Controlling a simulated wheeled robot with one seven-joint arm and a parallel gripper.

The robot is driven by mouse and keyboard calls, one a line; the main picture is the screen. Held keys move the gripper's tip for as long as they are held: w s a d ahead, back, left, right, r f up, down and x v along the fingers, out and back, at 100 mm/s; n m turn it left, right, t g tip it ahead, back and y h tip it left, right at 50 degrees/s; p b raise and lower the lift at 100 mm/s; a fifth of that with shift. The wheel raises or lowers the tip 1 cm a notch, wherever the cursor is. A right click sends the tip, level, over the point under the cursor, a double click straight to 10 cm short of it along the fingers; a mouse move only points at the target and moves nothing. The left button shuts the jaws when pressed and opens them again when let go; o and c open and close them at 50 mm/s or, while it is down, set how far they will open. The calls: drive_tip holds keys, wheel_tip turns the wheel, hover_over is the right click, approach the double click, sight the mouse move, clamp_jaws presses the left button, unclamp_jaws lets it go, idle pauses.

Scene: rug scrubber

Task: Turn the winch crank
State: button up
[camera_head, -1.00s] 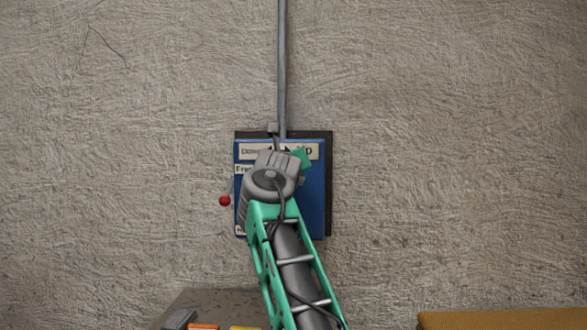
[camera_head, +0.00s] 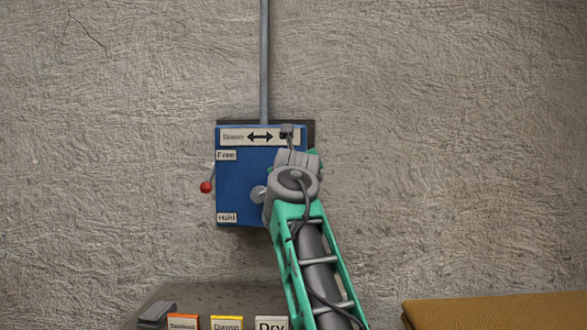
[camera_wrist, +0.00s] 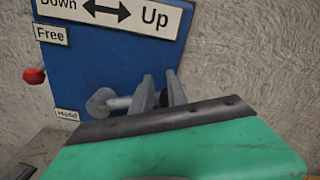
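The winch is a blue box (camera_head: 240,178) on the wall. Its front has a "Down ↔ Up" label (camera_head: 260,136) and "Free" and "Hold" labels at its left edge. The grey crank hub (camera_head: 258,194) shows left of my gripper; in the wrist view, the crank (camera_wrist: 112,103) reaches right from its round hub to behind my left finger. My gripper (camera_wrist: 162,92) is at the crank's outer end, before the box's right part. Its two fingers stand a little apart. Whether they press on the crank's handle is hidden.
A red-knobbed lever (camera_head: 206,187) sticks out at the box's left side. A grey pipe (camera_head: 264,60) runs up the wall above. Below are a panel with "Damp" and "Dry" labels (camera_head: 271,323) and a brown surface (camera_head: 500,312) at right. The wall beside the box is clear.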

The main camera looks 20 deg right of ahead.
drive_tip(key=o, duration=0.6)
drive_tip(key=shift+r, duration=0.15)
drive_tip(key=shift+s, duration=0.1)
drive_tip(key=b+v, duration=0.2)
drive_tip(key=v, duration=0.5)
drive_tip(key=shift+s+a+b, duration=0.1)
drive_tip(key=shift+s+b, duration=0.2)
drive_tip(key=shift+c, duration=0.5)
